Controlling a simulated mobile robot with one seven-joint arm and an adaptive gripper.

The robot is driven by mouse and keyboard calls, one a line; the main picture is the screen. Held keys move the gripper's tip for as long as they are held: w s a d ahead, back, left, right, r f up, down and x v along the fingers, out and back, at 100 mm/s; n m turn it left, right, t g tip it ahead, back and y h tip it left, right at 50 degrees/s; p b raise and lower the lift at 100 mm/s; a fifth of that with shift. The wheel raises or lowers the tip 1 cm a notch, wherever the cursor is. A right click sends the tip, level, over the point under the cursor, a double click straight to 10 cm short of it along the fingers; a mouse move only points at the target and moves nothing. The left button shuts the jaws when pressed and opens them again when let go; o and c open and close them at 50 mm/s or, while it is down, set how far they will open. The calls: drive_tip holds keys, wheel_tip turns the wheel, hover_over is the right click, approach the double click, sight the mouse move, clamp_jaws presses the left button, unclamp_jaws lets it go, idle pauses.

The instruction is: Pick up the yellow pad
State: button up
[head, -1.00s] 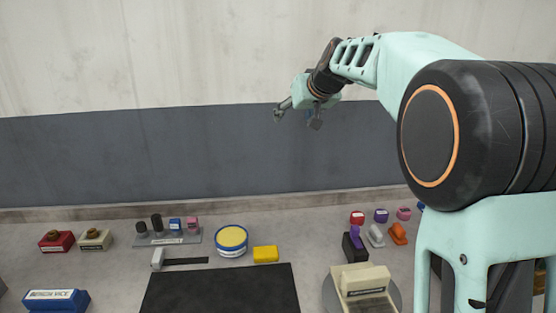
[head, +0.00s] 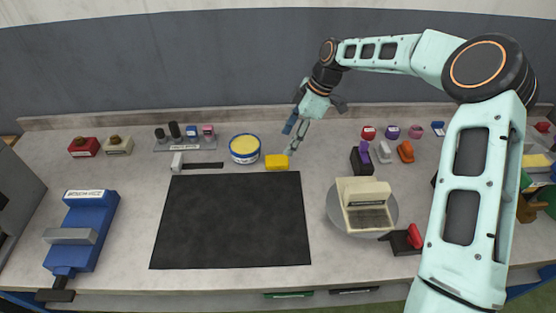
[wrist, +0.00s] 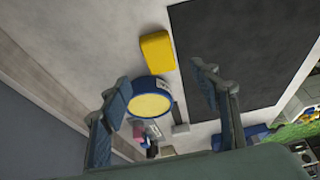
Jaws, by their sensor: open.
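The yellow pad (head: 277,162) is a small yellow block lying on the bench just behind the black mat, right of the round blue tin. In the wrist view the pad (wrist: 157,52) lies beyond my fingertips, near the tin. My gripper (head: 292,142) is open and empty, above the bench close to the pad's right and back side in the head view. In the wrist view my gripper (wrist: 160,85) shows its two fingers spread wide, with the tin seen between them. The pad appears clear of both fingers.
The blue tin with a yellow top (head: 245,148) stands beside the pad. The black mat (head: 232,225) is flat and bare. A cream device (head: 362,205) on a round turntable stands right. A blue vice (head: 82,230) stands left. Small stamps and blocks line the back.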

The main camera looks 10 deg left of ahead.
sight(276, 159)
drive_tip(key=p+x, duration=0.2)
drive_tip(key=x, duration=0.6)
drive_tip(key=shift+f, duration=0.2)
drive_tip(key=c, duration=1.2)
drive_tip(key=shift+o, duration=0.2)
drive_tip(key=shift+w+r, duration=0.1)
drive_tip(key=shift+r, duration=0.45)
wheel_tip(276, 159, up, 2)
drive_tip(key=shift+r+b, duration=0.1)
drive_tip(key=shift+b, duration=0.3)
drive_tip(key=s+d+r+b, duration=0.2)
drive_tip(key=s+d+r, duration=0.7)
drive_tip(key=s, duration=0.2)
drive_tip(key=shift+r, duration=0.35)
